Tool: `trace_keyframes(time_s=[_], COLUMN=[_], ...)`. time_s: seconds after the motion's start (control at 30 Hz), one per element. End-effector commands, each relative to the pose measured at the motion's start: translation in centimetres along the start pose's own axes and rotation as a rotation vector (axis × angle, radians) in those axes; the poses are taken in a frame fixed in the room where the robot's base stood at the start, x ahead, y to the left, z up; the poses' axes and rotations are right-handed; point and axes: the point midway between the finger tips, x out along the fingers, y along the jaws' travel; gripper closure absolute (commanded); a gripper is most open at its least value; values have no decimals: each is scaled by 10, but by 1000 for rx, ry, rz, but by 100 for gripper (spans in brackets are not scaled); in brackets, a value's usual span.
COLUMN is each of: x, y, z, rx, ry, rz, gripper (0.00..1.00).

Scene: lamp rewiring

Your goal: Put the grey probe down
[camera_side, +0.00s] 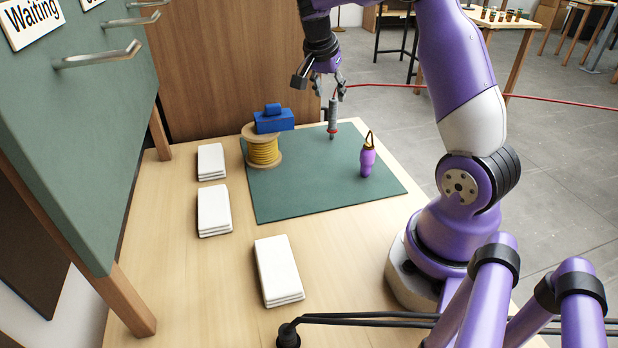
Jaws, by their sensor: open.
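The grey probe (333,116) stands about upright at the back of the green mat (300,204), with a red ring near its lower end and a red lead running off to the right from its top. My gripper (329,88) is open just above the probe, its fingers around or beside the probe's top. I cannot tell whether a finger touches it, or whether the tip rests on the mat.
A yellow wire spool (262,150) and a blue block-like tool (273,120) are left of the probe. A purple tool (367,158) stands to its right. White stacks (278,270) lie on the wooden table (220,280). The mat's front is clear.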

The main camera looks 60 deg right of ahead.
Motion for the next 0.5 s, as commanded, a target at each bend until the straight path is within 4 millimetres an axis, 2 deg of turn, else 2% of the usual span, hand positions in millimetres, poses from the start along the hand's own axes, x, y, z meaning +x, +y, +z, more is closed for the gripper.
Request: trace_keyframes(time_s=[0.1, 0.33, 0.43, 0.5], x=[-26, -55, -74, -93], y=[-1, 0, 1, 6], z=[0, 2, 14, 30], rx=[0, -19, -123, -263], ry=[2, 0, -2, -3], rz=[-5, -10, -59, -123], gripper=[46, 46, 46, 46])
